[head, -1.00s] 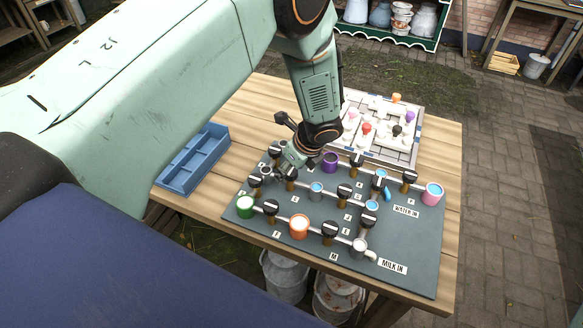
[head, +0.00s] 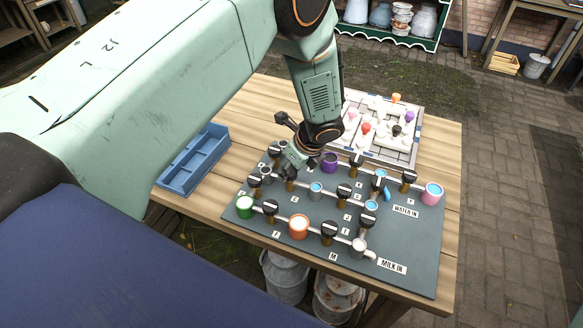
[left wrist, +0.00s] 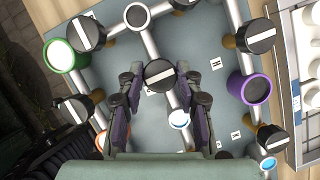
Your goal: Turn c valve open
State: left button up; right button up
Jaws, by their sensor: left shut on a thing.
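A dark grey valve board (head: 400,225) lies on the wooden table. It carries pipes, cups and several black knobs with white bars. My left gripper (head: 289,168) points down at the board's back left part. In the left wrist view a black valve knob (left wrist: 160,74) sits between the two fingers of my left gripper (left wrist: 160,80), which are shut on it. Its white bar runs nearly level across that view, slightly tilted. In the head view my gripper partly covers this knob. I cannot read its letter. My right gripper is in neither view.
Other knobs (left wrist: 88,34) stand close around the gripper, with a green cup (left wrist: 60,55) and a purple cup (left wrist: 252,88). A blue tray (head: 192,158) lies left of the board. A white-topped board with coloured pieces (head: 380,128) lies behind it.

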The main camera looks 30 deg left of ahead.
pick_arm(q)
jog(key=shift+w, duration=0.1)
jog(key=n, duration=0.2)
jog(key=n+g+b, duration=0.1)
jog(key=n, duration=0.1)
jog(key=shift+w+g, duration=0.15)
jog(key=shift+g, duration=0.15)
jog(key=n+g+b, duration=0.1)
jog(key=n, duration=0.1)
jog(key=n+g+b, duration=0.1)
jog(key=n+b, duration=0.1)
jog(key=n, duration=0.1)
jog(key=shift+w+n, duration=0.15)
jog(key=shift+n, duration=0.15)
jog(key=n+g+h+b, duration=0.1)
jog(key=n+b, duration=0.1)
jog(key=n, duration=0.2)
jog(key=shift+w, duration=0.1)
jog(key=shift+a+r+n+g+h+b, duration=0.1)
jog(key=shift+n+g+h+b, duration=0.25)
jog(key=shift+n, duration=0.65)
jog(key=shift+a+r+n+g+h+b, duration=0.15)
jog(key=shift+n+h, duration=0.3)
jog(key=shift+n, duration=0.55)
jog(key=shift+d, duration=0.1)
jog(key=o, duration=1.1)
jog(key=shift+f, duration=0.15)
